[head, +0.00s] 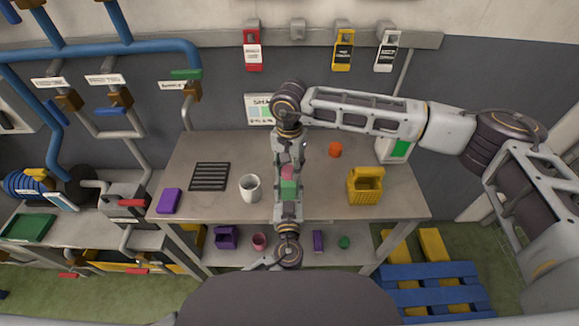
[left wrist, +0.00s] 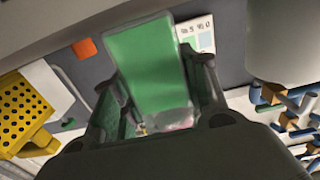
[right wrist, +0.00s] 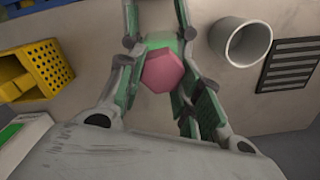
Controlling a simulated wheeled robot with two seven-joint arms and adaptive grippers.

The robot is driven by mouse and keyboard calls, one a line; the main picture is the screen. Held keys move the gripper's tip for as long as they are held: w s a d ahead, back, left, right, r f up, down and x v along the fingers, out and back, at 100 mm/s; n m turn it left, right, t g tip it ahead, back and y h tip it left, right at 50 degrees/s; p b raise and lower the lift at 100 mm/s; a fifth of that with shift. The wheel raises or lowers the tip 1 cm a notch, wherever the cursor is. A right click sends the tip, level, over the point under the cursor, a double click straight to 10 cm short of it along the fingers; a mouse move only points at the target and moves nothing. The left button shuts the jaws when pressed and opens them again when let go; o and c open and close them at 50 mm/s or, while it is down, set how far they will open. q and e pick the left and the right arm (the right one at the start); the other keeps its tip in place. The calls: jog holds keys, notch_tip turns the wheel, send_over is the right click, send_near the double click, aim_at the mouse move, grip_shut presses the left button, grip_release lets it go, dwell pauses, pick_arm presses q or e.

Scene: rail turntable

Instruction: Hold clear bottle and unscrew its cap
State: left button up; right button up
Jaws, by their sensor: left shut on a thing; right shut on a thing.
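The bottle (head: 288,188) looks like a green block with a pink cap (head: 287,171) at its far end, above the middle of the workbench. My left gripper (head: 288,198) comes from the near side and is shut around the bottle, whose green body (left wrist: 148,65) fills the middle of the left wrist view. My right gripper (head: 288,163) comes from the far side and is shut at the cap. In the right wrist view the hexagonal pink cap (right wrist: 167,70) sits between the fingers, with green behind it. Whether the cap has loosened cannot be told.
The lower shelf holds several small items. A blue pallet (head: 435,290) lies on the floor at right.

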jog(key=shift+a+n, duration=0.15)
jog(key=shift+n, duration=2.25)
jog(key=shift+f, duration=0.1)
jog(key=o, duration=1.1)
jog(key=shift+o, duration=0.6)
jog(key=shift+r, duration=2.1)
jog(key=shift+m, duration=0.3)
jog(key=shift+d+m, duration=0.2)
jog(key=shift+m, duration=2.5)
